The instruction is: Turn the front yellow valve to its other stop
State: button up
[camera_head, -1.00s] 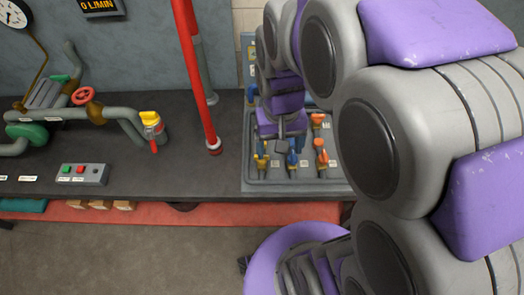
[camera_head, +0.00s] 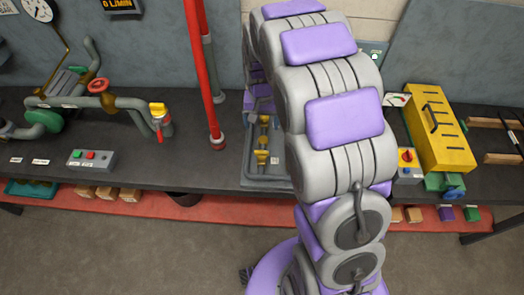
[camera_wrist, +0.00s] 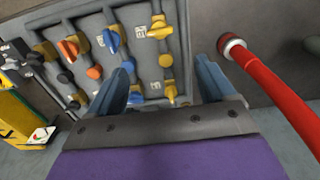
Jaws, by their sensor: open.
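The front yellow valve (camera_head: 262,157) is at the near left of the grey valve panel (camera_head: 262,183) in the head view. In the wrist view, turned about half round, the same valve (camera_wrist: 160,29) is near the top, its handle lying across its pipe. A second yellow valve (camera_wrist: 171,94) is lower, its handle along the pipe. My gripper (camera_wrist: 165,85) is open and empty, fingers apart, with the second yellow valve appearing between them. No touch shows. In the head view my arm hides the panel's right part.
In the wrist view blue (camera_wrist: 112,40) and orange (camera_wrist: 69,49) valves lie left of the yellow ones. A red pole (camera_head: 206,75) stands left of the panel. A yellow case (camera_head: 438,130) and a small box with a red knob (camera_head: 407,160) are to the right.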

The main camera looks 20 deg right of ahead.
aim_at(262, 151)
notch_tip(262, 151, down, 16)
jog(key=shift+b, duration=1.05)
jog(key=c, duration=1.1)
jog(key=shift+o, duration=0.2)
